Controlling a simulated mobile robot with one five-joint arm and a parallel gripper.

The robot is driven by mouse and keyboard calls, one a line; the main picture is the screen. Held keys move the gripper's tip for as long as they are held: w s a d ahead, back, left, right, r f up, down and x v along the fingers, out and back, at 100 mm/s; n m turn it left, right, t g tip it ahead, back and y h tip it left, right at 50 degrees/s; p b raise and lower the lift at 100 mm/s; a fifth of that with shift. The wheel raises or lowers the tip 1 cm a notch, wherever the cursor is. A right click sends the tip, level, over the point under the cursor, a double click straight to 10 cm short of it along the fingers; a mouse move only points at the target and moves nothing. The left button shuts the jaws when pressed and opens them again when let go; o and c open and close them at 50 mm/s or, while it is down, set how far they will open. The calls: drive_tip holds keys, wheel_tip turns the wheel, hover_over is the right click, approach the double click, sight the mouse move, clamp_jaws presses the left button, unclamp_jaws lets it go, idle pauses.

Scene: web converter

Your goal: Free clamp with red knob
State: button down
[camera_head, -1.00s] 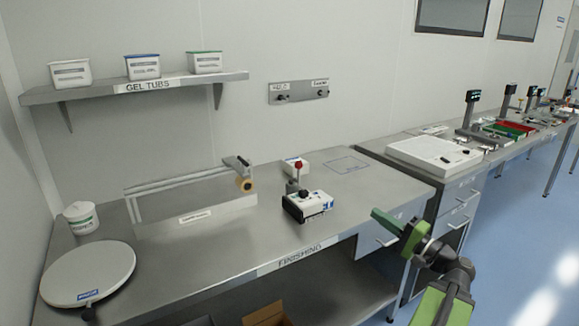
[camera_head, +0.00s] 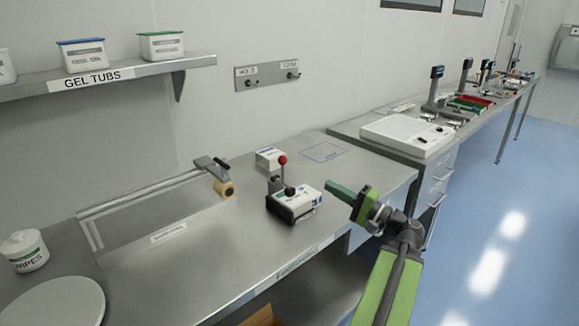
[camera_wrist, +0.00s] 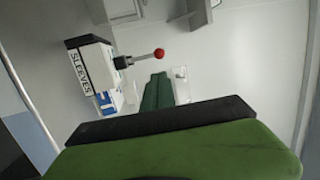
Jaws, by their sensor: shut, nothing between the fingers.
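The clamp with the red knob (camera_head: 283,160) stands on the steel bench in the head view. Its upright lever rises from a dark base beside a white and blue box (camera_head: 294,203). In the wrist view the red knob (camera_wrist: 159,52) points right in a turned picture, with the box labelled SLEEVES (camera_wrist: 91,66) at its left. My gripper (camera_head: 333,190) is shut and empty, at the right of the box and apart from the clamp. Its green fingers (camera_wrist: 157,92) show in the wrist view, with the knob beyond their tips.
A small white box (camera_head: 270,158) stands behind the clamp. A tape roll (camera_head: 225,188) on a frame is to its left. A round white disc (camera_head: 55,303) and a wipes tub (camera_head: 25,251) are at the far left. The marked rectangle (camera_head: 324,152) behind is bare.

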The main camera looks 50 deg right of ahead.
drive_tip(key=shift+w+a, duration=0.1)
drive_tip(key=p, duration=0.3)
approach(283, 173)
drive_tip(key=w+r, duration=0.5)
drive_tip(key=shift+w+r, duration=0.15)
drive_tip(key=shift+w, duration=0.2)
drive_tip(key=shift+r, duration=0.1)
